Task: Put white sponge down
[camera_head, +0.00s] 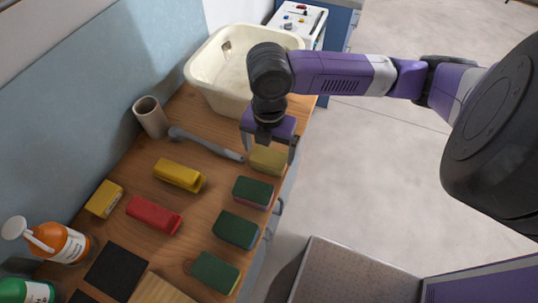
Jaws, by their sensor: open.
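A pale yellowish sponge (268,161) lies on the wooden worktop near its right edge; no plainly white sponge shows, and this is the palest block in the row. My gripper (270,150) is right above it, with one finger at each side of the sponge. The jaws are open. Part of the sponge's far side is hidden by my gripper. I cannot tell whether the fingers touch it.
Several dark green-topped sponges (236,230) line the worktop's (195,215) right edge. A grey-handled tool (207,145), yellow block (179,175) and red block (154,215) lie left. A cream basin (215,72), brown cup (151,117) and spray bottle (60,242) stand around.

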